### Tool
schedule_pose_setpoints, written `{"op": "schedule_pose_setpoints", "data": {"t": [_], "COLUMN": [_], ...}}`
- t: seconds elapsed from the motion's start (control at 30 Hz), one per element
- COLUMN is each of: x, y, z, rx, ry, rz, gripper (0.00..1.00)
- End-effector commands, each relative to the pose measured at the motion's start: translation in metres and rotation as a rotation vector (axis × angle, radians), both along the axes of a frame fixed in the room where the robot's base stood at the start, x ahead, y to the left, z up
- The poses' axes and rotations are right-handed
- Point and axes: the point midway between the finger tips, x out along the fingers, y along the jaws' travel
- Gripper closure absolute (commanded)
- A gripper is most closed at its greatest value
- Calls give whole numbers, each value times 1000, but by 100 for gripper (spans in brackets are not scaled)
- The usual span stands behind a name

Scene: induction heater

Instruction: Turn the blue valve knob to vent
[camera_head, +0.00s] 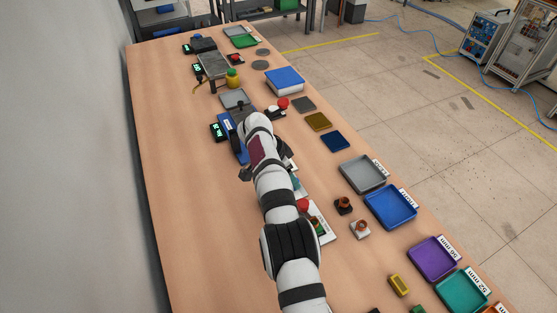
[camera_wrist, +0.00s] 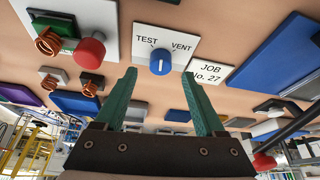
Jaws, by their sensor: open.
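The blue valve knob (camera_wrist: 160,61) sits on a white panel (camera_wrist: 186,32) marked TEST on the left and VENT on the right in the wrist view. Its white pointer line looks roughly upright in that view, between the two labels. My gripper (camera_wrist: 162,74) is open, its two green fingers apart to the left and right of the knob in the picture, with nothing between them. I cannot tell how much distance is left between the fingertips and the panel. In the head view, my arm hides the knob and most of the gripper.
In the wrist view, a red button (camera_wrist: 90,53) stands left of the panel, with copper coils beside it. A JOB No. 27 card (camera_wrist: 212,72) and a blue block (camera_wrist: 274,52) lie to the right. In the head view, coloured trays (camera_head: 390,207) line the right edge; the table's left side is clear.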

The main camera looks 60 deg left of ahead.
Motion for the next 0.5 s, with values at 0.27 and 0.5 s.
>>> {"op": "schedule_pose_setpoints", "data": {"t": [0.27,0.5], "x": [-33,-44], "y": [-3,-5], "z": [80,107], "rx": [4,1], "ry": [-1,0], "rz": [2,0], "gripper": [28,28]}}
